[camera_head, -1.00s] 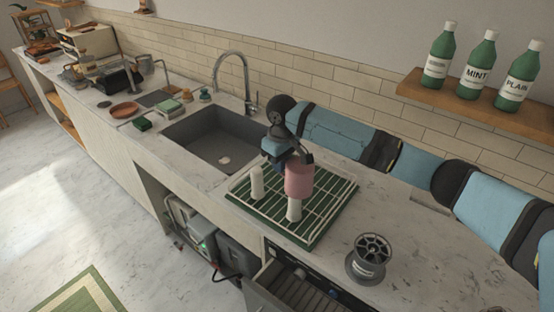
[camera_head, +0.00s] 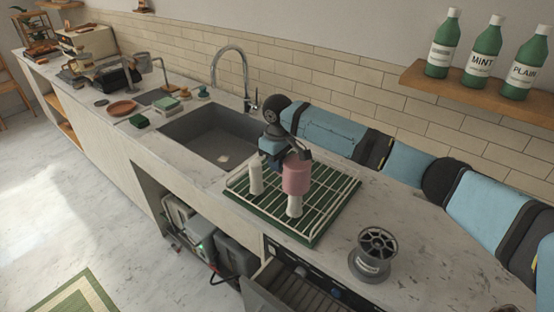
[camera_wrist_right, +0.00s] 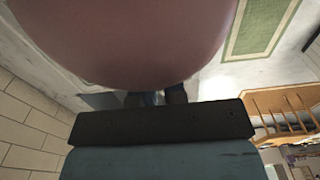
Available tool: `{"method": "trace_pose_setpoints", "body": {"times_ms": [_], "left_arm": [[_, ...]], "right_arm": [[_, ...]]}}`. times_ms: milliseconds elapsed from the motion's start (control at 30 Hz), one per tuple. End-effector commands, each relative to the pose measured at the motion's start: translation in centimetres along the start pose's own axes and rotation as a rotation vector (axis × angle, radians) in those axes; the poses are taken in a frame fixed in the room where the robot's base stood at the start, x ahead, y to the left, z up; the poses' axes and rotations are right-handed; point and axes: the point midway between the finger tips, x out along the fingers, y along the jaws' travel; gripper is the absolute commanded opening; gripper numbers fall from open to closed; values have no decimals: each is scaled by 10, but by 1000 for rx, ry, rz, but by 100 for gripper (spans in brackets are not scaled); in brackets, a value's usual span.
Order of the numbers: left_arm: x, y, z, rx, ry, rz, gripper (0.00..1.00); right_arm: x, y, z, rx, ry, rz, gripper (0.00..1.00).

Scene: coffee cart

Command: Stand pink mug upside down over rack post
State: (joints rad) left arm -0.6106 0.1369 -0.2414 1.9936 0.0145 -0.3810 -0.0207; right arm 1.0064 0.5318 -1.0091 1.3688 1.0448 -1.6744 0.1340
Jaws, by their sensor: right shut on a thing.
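The pink mug (camera_head: 297,176) is held by my right gripper (camera_head: 292,160) above the green and white rack (camera_head: 325,208). It is directly over or partly around the top of the right white post (camera_head: 295,206), whose lower part shows below it; I cannot tell how far the post reaches inside. The other white post (camera_head: 256,178) stands bare to its left. In the right wrist view the mug (camera_wrist_right: 130,40) fills the top of the picture, close to the gripper. The fingertips are largely hidden by the mug. My left gripper is not in view.
A grey sink (camera_head: 215,135) with a tall tap (camera_head: 243,75) lies left of the rack. A dark metal spool-like object (camera_head: 372,254) stands to the right. Green bottles (camera_head: 482,55) stand on a wall shelf. An open drawer (camera_head: 285,290) juts out in front.

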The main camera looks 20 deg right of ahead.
Motion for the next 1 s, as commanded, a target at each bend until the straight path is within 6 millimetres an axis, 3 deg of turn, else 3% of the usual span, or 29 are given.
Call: {"method": "trace_pose_setpoints", "body": {"times_ms": [600,1000], "left_arm": [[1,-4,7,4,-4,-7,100],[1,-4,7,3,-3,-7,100]], "right_arm": [[60,0,1,0,0,-1,0],[66,0,1,0,1,0,0]]}}
